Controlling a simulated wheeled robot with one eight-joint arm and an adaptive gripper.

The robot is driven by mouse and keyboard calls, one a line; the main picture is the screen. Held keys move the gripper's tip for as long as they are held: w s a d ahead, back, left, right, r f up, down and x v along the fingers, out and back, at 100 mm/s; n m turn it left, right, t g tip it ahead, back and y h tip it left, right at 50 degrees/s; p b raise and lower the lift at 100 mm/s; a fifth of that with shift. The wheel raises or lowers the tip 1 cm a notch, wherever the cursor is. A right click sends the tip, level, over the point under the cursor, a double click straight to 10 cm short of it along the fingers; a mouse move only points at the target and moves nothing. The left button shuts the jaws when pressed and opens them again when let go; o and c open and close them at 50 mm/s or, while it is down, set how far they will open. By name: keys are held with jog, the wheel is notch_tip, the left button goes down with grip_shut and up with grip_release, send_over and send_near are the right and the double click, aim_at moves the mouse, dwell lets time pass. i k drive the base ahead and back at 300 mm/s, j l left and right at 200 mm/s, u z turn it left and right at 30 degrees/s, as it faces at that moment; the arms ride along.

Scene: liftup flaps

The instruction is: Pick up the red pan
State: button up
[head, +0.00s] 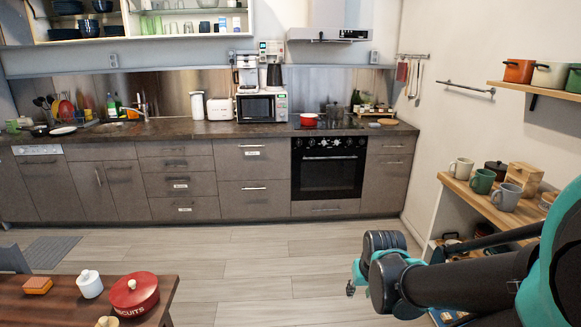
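A small red pan (309,119) sits on the stove top at the back, above the black oven. A dark pot stands to its right on the same stove top. My arm reaches in from the right edge, and my gripper (352,287) is at its end, low in the right half of the view. The gripper is small and partly hidden by the arm, so I cannot tell whether its fingers are open. It is far in front of the stove and apart from the pan.
A wooden table (60,299) at lower left holds a red biscuit tin (134,294) and a white jar (89,283). A microwave (262,106) stands left of the stove. A shelf unit (487,201) with mugs is at right. The floor (250,262) between is clear.

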aim_at(310, 119)
jog(key=i, duration=1.95)
